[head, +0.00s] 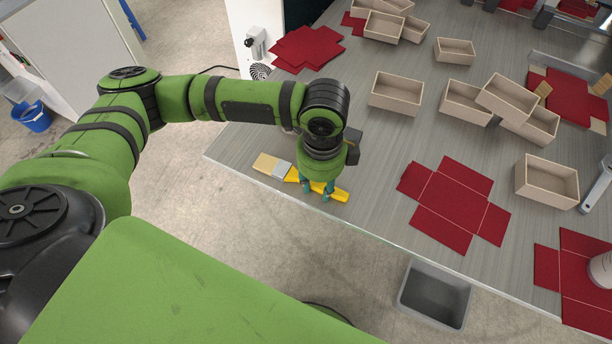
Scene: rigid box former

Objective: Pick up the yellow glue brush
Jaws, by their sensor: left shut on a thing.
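The yellow glue brush (337,194) is near the front left edge of the grey table (385,152). Its handle points right, and its metal band and pale bristles point left. My left gripper (316,193) is over the handle from above, with its teal fingers shut on it. I cannot tell whether the brush touches the table or is slightly lifted. My right gripper is not in view.
A flat red box blank (452,204) lies right of the brush. Several open wooden boxes, including one near the middle (397,93), stand further back. A grey bin (434,294) is below the front edge. A white cup (601,270) stands at the right edge.

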